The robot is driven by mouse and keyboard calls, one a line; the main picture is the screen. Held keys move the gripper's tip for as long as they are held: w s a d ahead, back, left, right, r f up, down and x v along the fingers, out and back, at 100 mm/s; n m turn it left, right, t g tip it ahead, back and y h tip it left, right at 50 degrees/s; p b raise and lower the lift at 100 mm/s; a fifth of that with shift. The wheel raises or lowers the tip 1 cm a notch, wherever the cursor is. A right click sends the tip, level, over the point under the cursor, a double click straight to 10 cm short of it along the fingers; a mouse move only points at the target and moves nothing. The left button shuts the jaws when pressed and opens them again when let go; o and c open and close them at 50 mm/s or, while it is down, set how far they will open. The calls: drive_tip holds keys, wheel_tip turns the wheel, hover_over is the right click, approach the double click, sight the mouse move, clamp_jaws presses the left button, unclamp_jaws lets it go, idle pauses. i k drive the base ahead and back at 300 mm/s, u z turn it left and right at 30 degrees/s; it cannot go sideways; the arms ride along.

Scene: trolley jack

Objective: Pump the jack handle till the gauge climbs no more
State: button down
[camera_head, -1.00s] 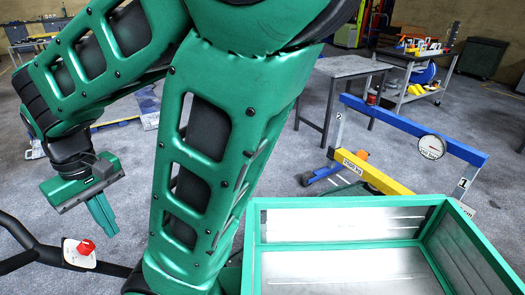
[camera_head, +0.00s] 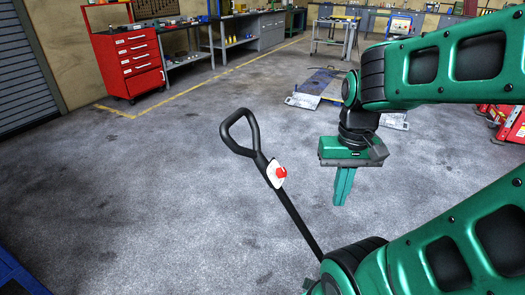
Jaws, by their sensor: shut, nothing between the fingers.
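My gripper (camera_head: 340,200) hangs in the air right of the picture's middle, pointing down. Its two green fingers are together with nothing between them.
A red tool chest (camera_head: 127,62) and grey workbenches (camera_head: 233,42) line the back wall. A low blue-and-grey platform (camera_head: 320,82) lies beyond my gripper. A blue edge (camera_head: 17,272) shows at lower left. The grey floor (camera_head: 150,190) at left is widely clear.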

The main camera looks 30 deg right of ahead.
sight(267, 169)
drive_tip(key=k, duration=0.5)
drive_tip(key=u, duration=0.65)
drive_tip(key=i, duration=1)
drive_tip(key=z, duration=1.95)
